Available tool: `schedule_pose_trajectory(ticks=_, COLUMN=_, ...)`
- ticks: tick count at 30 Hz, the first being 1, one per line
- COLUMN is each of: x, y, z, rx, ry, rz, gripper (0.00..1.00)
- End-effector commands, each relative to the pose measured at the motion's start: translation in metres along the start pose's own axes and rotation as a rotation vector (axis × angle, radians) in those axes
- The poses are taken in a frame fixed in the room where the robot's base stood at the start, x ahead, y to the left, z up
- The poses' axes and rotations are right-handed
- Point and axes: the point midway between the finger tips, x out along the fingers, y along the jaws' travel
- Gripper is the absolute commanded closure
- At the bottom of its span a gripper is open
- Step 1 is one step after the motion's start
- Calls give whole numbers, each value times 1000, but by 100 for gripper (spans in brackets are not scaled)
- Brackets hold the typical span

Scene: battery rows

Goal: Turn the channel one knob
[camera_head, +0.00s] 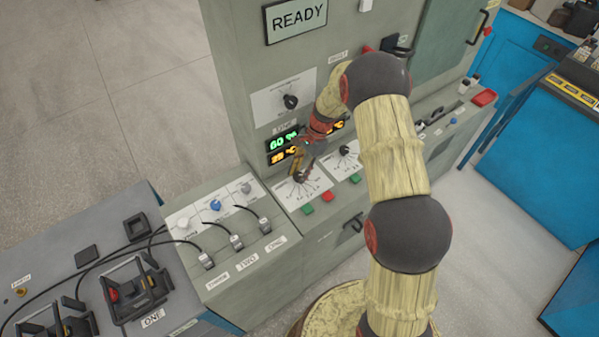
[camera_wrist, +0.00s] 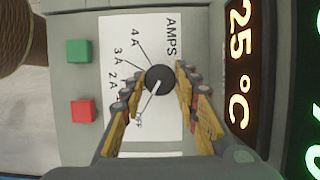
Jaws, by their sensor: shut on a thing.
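The channel one knob (camera_wrist: 158,79) is a round black dial on a white AMPS plate (camera_wrist: 117,27) marked OFF, 2 A, 3 A and 4 A. In the wrist view its pale pointer line slants down-left, toward the OFF side of the scale. My gripper (camera_wrist: 159,84) has one finger on each side of the knob and is shut on it. In the head view my gripper (camera_head: 299,174) reaches down to this knob from above, and its fingers largely cover the knob. Part of the scale near OFF is hidden by the left finger.
Beside the plate are a green button (camera_wrist: 79,51) and a red button (camera_wrist: 83,111). The display (camera_wrist: 239,60) reads 25 °C. A similar channel two knob (camera_head: 344,150) is to the right. Cables and sockets (camera_head: 236,242) are at the left. The upper screen (camera_head: 297,19) reads READY.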

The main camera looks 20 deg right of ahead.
Motion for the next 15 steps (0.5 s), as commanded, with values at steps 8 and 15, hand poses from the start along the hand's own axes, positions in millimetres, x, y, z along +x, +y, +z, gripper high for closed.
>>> schedule_pose_trajectory(ticks=8, x=0, y=-1, z=0, rx=-2, ry=1, rz=-1, gripper=95)
schedule_pose_trajectory(ticks=15, x=0, y=0, z=0, rx=-1, ry=1, rz=-1, gripper=57)
